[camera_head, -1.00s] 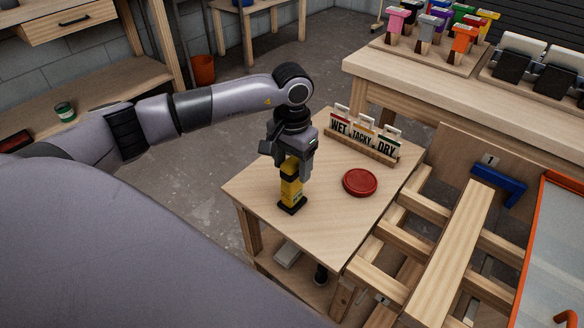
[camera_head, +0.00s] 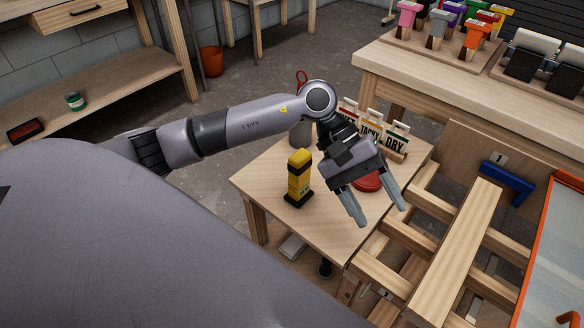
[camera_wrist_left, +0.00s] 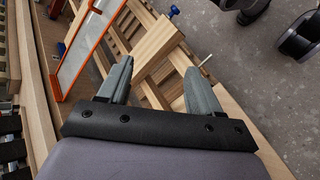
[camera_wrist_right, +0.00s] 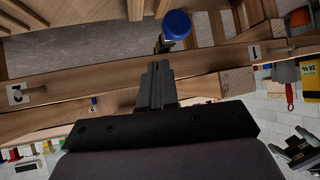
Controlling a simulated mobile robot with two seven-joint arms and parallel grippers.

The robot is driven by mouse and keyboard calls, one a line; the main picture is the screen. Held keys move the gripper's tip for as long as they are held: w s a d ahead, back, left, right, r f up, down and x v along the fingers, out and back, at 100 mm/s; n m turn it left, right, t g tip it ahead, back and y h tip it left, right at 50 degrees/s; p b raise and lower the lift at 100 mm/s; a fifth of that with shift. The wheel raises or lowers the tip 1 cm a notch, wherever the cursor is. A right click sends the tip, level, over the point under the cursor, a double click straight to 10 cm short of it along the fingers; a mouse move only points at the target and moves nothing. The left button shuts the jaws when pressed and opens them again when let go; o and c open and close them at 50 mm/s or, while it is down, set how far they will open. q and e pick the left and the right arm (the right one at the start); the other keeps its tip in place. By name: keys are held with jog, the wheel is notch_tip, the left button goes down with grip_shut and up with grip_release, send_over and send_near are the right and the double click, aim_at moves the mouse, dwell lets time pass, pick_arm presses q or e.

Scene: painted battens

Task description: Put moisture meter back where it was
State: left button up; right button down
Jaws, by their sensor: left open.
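The yellow moisture meter (camera_head: 299,176) stands upright with its lower end at a black base (camera_head: 299,198) on the small wooden table (camera_head: 265,178), in the head view. My left gripper (camera_head: 378,214) is open and empty, to the right of the meter and apart from it. Its spread fingers also show in the left wrist view (camera_wrist_left: 158,72), with nothing between them. My right gripper (camera_wrist_right: 160,72) shows only in the right wrist view, with its fingers together and no held thing visible.
A red disc (camera_head: 368,182) and a row of WET, TACKY, DRY cards (camera_head: 396,142) are partly hidden behind my left gripper. A grey container (camera_head: 300,132) stands behind the meter. A wooden frame with battens (camera_head: 455,240) lies right of the table. A blue-ended object (camera_wrist_right: 177,25) shows beyond my right fingers.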

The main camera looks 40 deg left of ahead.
pick_arm(q)
jog(key=s+d+r+n+t+h, duration=0.25)
jog(key=d+r+n+h, duration=0.25)
jog(key=d+n+h, duration=0.55)
jog(key=w+a+f+n+t+y, duration=0.15)
jog(key=a+n+t+y, duration=0.35)
jog(key=n, duration=0.6)
jog(key=w+a+f+n+t+y, duration=0.1)
jog(key=a+f+n+t, duration=0.15)
jog(key=n+t, duration=0.65)
jog(key=w+a+f+n+t+y, duration=0.1)
jog(key=a+f+n+t+y, duration=0.2)
jog(key=n, duration=1.1)
jog(key=s+a+f+n+g+y, duration=0.3)
jog(key=s+f+n, duration=0.3)
jog(key=f+n, duration=0.2)
jog(key=s+a+f+n+g+y, duration=0.4)
jog(key=f+n, duration=0.5)
jog(key=n, duration=0.3)
jog(key=shift+s+a+f+y, duration=0.3)
jog(key=shift+s+a+y, duration=0.55)
jog(key=shift+s, duration=0.35)
